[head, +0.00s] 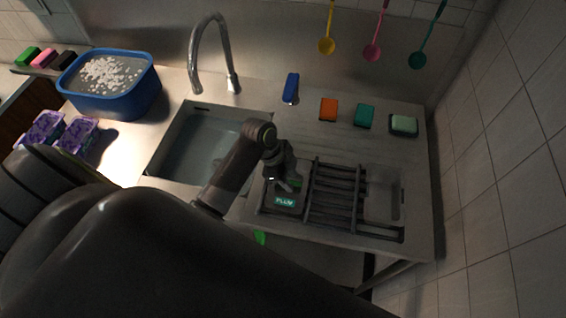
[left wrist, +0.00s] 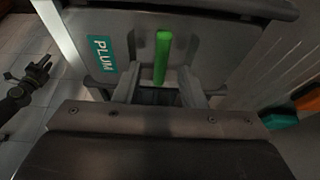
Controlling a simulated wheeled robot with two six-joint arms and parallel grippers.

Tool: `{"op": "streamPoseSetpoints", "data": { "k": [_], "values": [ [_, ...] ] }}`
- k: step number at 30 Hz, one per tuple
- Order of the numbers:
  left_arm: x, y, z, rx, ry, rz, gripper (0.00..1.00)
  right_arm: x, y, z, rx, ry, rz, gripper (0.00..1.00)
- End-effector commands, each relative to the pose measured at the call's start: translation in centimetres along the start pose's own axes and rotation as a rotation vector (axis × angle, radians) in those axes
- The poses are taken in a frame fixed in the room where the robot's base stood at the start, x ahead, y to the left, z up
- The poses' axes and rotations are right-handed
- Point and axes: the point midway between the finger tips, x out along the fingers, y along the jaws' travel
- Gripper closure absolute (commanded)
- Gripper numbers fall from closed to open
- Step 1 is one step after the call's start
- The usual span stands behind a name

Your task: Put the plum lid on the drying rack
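The plum lid is a dark grey panel with a teal PLUM label (head: 285,202) and a green handle. In the head view it is over the left part of the dark drying rack (head: 335,200); whether it rests fully there is hard to tell. The left wrist view shows the lid (left wrist: 200,38) with its upright green handle (left wrist: 162,57). My left gripper (head: 287,184) is right above the lid. Its fingers (left wrist: 160,82) are apart on either side of the handle, with gaps showing. A dark gripper, seemingly my right one (left wrist: 36,72), shows at the wrist view's left edge.
A sink (head: 205,145) with a tap (head: 212,50) lies left of the rack. A blue tub (head: 112,97) and purple containers (head: 76,135) stand further left. Blue, orange (head: 328,108) and teal items line the back. A tiled wall (head: 500,170) bounds the right.

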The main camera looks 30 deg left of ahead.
Motion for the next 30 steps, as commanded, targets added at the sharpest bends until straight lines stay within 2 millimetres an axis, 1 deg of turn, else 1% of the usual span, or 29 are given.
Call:
{"op": "streamPoseSetpoints", "data": {
  "k": [5, 11, 15, 21, 25, 30],
  "values": [
    [-2.0, -0.1, 0.1, 0.003, -0.001, -0.006, 0.63, 0.4, 0.0, 0.1, 0.000, 0.000, 0.000, 0.64],
    [-6.4, -0.2, 0.1, 0.006, -0.003, -0.008, 0.63, 1.2, -0.1, 0.1, 0.000, 0.000, 0.001, 0.64],
    [-9.9, -0.2, 0.1, 0.005, -0.004, -0.009, 0.63, 1.6, -0.1, 0.2, 0.000, 0.001, 0.001, 0.64],
    [-13.9, -0.1, 0.1, 0.004, -0.004, -0.006, 0.63, 1.9, -0.1, 0.2, 0.000, 0.001, 0.001, 0.64],
    [-15.7, -0.1, 0.1, 0.002, -0.003, -0.004, 0.63, 2.0, -0.1, 0.2, 0.000, 0.001, 0.001, 0.64],
    [-16.9, 0.0, 0.0, 0.002, -0.001, -0.001, 0.63, 2.1, -0.1, 0.2, 0.000, 0.001, 0.001, 0.64]
  ]
}}
